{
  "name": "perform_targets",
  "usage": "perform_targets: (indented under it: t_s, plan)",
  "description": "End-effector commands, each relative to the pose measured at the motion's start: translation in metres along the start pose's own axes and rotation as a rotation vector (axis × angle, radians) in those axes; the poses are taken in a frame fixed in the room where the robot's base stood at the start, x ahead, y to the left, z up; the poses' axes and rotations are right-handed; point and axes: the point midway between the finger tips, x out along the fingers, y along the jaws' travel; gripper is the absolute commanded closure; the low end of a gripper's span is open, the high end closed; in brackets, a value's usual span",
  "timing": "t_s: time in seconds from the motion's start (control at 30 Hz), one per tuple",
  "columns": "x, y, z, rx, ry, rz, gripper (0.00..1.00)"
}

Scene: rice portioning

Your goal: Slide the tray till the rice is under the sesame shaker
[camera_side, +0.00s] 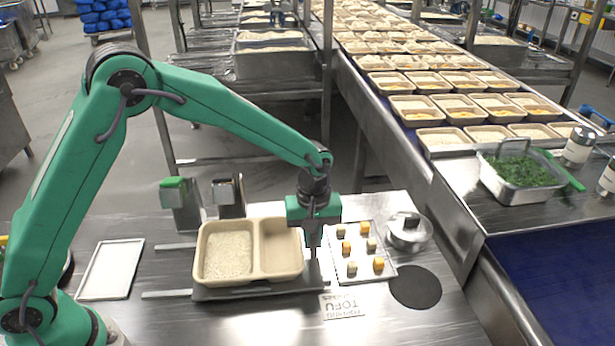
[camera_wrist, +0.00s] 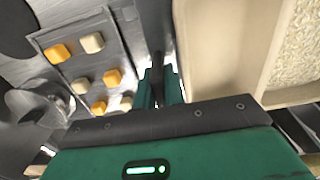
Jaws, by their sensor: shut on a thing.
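The beige two-compartment tray (camera_side: 297,233) sits on a dark sliding plate (camera_side: 260,291) across metal rails. Rice (camera_side: 228,255) fills its left compartment; the right one is empty. The rice also shows in the wrist view (camera_wrist: 300,50). My gripper (camera_side: 313,246) is low at the tray's right end, pointing down. It is shut, with its fingertips (camera_wrist: 158,85) beside the tray's wall; the exact part held is hidden. Behind the tray's left half stand a green-topped dispenser (camera_side: 178,198) and a grey dispenser (camera_side: 228,192). I cannot tell which is the sesame shaker.
A board (camera_side: 363,270) with several white and orange cubes lies close on the right, near a lidded pot (camera_side: 408,236) and black round mat (camera_side: 415,287). A TOFU label (camera_side: 343,305) lies in front. Rails (camera_side: 168,294) run left towards a white flat tray (camera_side: 110,268).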

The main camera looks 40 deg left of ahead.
Motion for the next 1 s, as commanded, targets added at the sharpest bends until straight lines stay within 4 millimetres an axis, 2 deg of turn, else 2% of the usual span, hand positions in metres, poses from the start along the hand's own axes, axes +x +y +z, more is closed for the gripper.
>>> perform_targets:
  t_s: [0.1,0.4,0.43,0.47,1.0]
  plan:
    - [-0.0007,0.007,-0.0008,0.0,0.002,0.004,1.0]
    - [-0.001,0.0101,-0.0003,0.001,0.005,0.01,1.0]
    - [-0.001,0.0102,-0.0002,0.001,0.005,0.01,0.85]
    - [-0.001,0.0104,-0.0001,0.001,0.005,0.01,0.8]
    - [-0.0022,0.0078,-0.0001,0.0,0.002,0.004,0.8]
